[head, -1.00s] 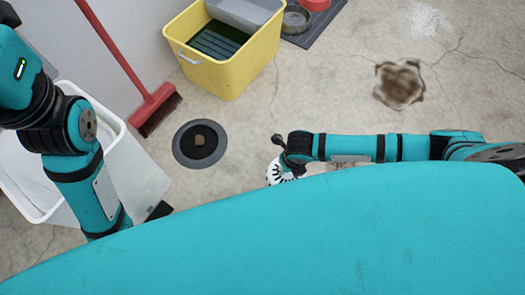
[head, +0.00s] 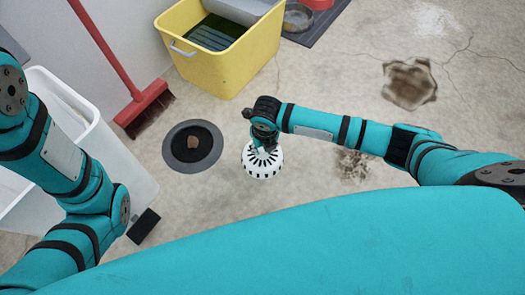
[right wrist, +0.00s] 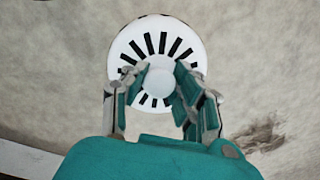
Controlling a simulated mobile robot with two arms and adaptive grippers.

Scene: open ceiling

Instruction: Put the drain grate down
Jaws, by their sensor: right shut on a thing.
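The drain grate (head: 263,168) is a white, domed disc with black slots and a central knob. My right gripper (head: 264,143) is shut on the knob; in the right wrist view the fingers (right wrist: 160,82) close around it and the slotted grate (right wrist: 128,50) shows beyond. The grate is just right of the round floor drain (head: 178,163), apart from it. The drain has a dark ring and a brown lump in its middle. Whether the grate touches the floor cannot be told.
A yellow mop bucket (head: 212,68) stands behind the drain. A red broom (head: 146,103) leans at the wall, left of it. A white bin (head: 75,110) stands at the left. Brown stains (head: 409,84) mark the cracked floor at right. The floor around the drain is clear.

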